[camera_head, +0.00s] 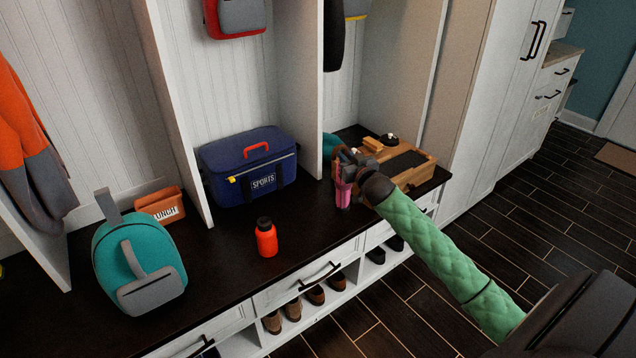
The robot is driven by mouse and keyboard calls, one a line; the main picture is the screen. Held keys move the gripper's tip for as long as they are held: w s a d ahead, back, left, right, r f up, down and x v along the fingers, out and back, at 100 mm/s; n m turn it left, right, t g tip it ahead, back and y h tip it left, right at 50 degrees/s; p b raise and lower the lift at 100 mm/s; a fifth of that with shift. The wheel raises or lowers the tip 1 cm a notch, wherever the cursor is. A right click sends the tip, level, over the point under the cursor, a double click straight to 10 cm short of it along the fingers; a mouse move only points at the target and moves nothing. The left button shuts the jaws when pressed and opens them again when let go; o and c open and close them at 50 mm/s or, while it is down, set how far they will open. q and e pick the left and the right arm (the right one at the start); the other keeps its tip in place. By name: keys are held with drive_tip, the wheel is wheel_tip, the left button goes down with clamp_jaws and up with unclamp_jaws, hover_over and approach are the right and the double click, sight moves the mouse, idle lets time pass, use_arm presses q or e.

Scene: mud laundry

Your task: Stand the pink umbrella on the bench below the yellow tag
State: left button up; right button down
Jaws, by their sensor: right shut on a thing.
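My right gripper (345,171) is at the front of the right bench section, shut on the pink umbrella (343,194). Only a short pink piece shows below the fingers; the gripper hides the rest. The piece looks roughly upright, close to the bench front edge. I cannot tell whether it touches the bench (213,248), which has a dark top. I cannot make out a yellow tag. My left gripper is out of view.
A blue sports bag (222,172) stands left of the gripper. A wooden tray (418,177) and a partly hidden teal thing (329,143) are close by. An orange bottle (266,240), teal backpack (137,262) and lunch box (159,205) stand left. White dividers (300,75) separate the sections.

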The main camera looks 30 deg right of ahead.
sight(343, 190)
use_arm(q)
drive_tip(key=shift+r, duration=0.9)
use_arm(e)
drive_tip(key=w+a+f, duration=0.2)
drive_tip(key=w+f, duration=0.5)
drive_tip(key=f, duration=0.1)
drive_tip(key=shift+w+a+f, duration=0.15)
drive_tip(key=shift+f, duration=0.15)
drive_tip(key=c, duration=1.4)
unclamp_jaws()
drive_tip(key=shift+f, duration=0.1)
